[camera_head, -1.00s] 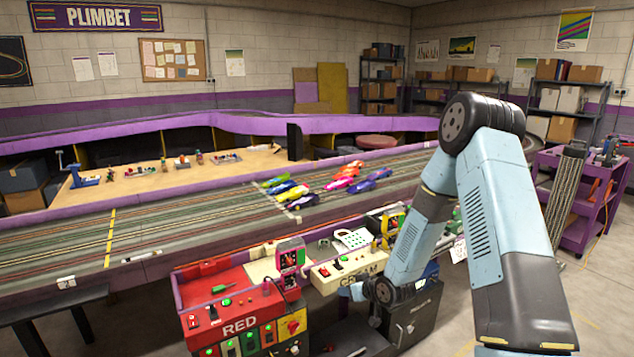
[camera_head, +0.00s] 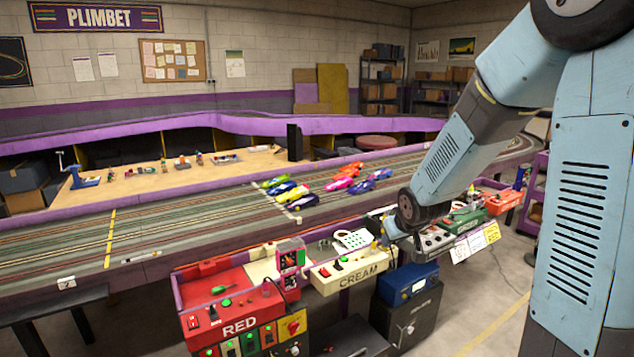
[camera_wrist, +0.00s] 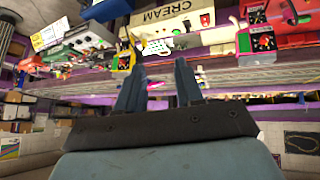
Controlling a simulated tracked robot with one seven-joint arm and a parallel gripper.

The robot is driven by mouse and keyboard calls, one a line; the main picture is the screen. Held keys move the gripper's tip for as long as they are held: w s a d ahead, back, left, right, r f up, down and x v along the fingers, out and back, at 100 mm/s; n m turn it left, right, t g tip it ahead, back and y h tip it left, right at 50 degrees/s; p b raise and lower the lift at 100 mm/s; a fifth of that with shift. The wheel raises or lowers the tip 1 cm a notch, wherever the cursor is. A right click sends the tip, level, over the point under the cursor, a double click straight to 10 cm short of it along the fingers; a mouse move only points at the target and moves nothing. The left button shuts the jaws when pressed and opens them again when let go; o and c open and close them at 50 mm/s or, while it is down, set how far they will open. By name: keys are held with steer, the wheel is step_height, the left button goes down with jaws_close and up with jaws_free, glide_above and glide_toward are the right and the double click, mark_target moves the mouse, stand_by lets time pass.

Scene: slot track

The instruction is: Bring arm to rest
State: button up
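My arm reaches in from the right of the head view, its upper links light blue and dark grey. Its wrist is bent low over the control stations, close to the cream box (camera_head: 350,268). My gripper (camera_wrist: 160,66) shows in the wrist view with its two dark fingers apart and nothing between them. In the head view the gripper is small and partly hidden around the wrist, so its fingers are hard to make out. The wrist view is upside down, with the stations along its top.
A red control station (camera_head: 235,312) stands left of the cream one. Green (camera_head: 468,222) and orange (camera_head: 503,202) stations stand to the right. A blue box (camera_head: 408,285) sits on a dark cabinet (camera_head: 408,318). Several slot cars stand on the track (camera_head: 190,222) behind. Open floor lies at the lower right.

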steer(key=s+d+r+m, duration=0.1)
steer(key=s+r, duration=0.4)
steer(key=s, duration=0.4)
steer(key=s+d+r+m+g, duration=0.1)
steer(key=s+r, duration=0.5)
steer(key=s, duration=0.4)
steer(key=s+d+r+m+g, duration=0.1)
steer(key=s+r, duration=0.4)
steer(key=s, duration=0.5)
steer(key=shift+s+r+m+h, duration=0.15)
steer(key=shift+m+h, duration=0.15)
steer(key=shift+m, duration=0.1)
steer(key=shift+d, duration=0.1)
